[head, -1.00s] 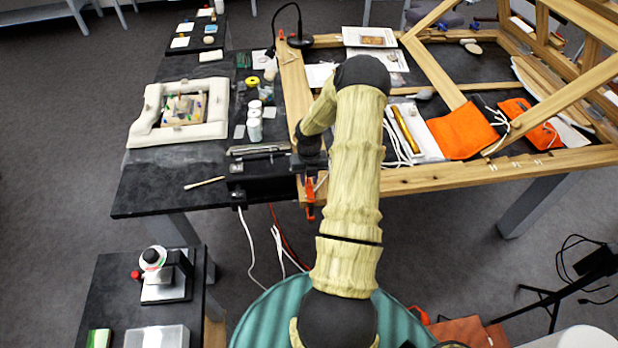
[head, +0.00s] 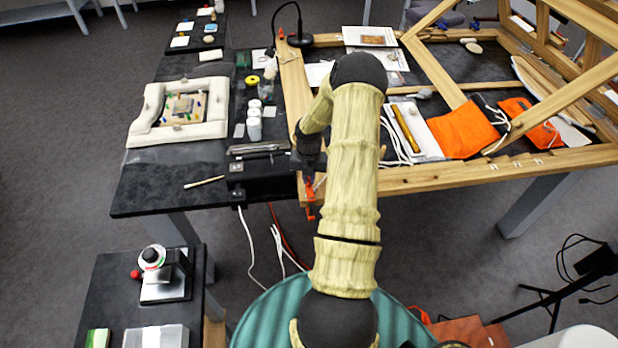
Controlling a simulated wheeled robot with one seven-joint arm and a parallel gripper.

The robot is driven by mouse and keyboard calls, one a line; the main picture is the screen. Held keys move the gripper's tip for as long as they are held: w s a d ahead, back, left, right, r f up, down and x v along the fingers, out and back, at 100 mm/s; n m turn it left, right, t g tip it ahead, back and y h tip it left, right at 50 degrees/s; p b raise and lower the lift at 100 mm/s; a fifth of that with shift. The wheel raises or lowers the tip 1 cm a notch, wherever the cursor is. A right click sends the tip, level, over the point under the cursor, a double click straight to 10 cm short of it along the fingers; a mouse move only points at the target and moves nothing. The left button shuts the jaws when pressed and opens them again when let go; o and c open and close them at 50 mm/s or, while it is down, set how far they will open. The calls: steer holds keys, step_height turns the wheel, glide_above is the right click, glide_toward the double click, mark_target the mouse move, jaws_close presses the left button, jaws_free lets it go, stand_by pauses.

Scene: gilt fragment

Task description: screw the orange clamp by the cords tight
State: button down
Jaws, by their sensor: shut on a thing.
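The orange clamp (head: 311,212) sits at the front left corner of the wooden frame, at the table edge. Its lower orange part shows below the wood, and its upper part is mostly hidden by my dark gripper. My gripper (head: 308,182) points down at this corner and is shut on the clamp; its fingertips are small and partly hidden. White and red cords (head: 278,243) hang below the table edge, just left of and below the clamp.
The wooden frame (head: 440,179) spans the table's right side. White cords, a brass-coloured tube (head: 405,128) and orange cloth bags (head: 463,131) lie inside it. A black box (head: 262,182) is close left of my gripper. White bottles (head: 254,125) stand behind it.

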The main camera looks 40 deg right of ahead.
steer(key=m, duration=0.4)
steer(key=shift+m+b, duration=0.3)
steer(key=shift+b, duration=0.1)
steer(key=m+b, duration=0.1)
steer(key=m, duration=0.2)
steer(key=shift+m, duration=0.4)
steer(key=m+b, duration=0.1)
steer(key=m, duration=0.3)
steer(key=m+b, duration=0.1)
steer(key=m, duration=0.4)
steer(key=shift+b, duration=0.4)
steer(key=m+b, duration=0.1)
steer(key=m, duration=0.2)
steer(key=shift+m, duration=0.3)
steer(key=m+b, duration=0.1)
steer(key=m, duration=0.3)
steer(key=shift+m+b, duration=0.3)
steer(key=m+b, duration=0.1)
steer(key=m, duration=0.3)
steer(key=shift+w, duration=0.1)
steer(key=shift+r+m+b, duration=0.1)
steer(key=shift+m+b, duration=0.25)
steer(key=shift+m, duration=1.45)
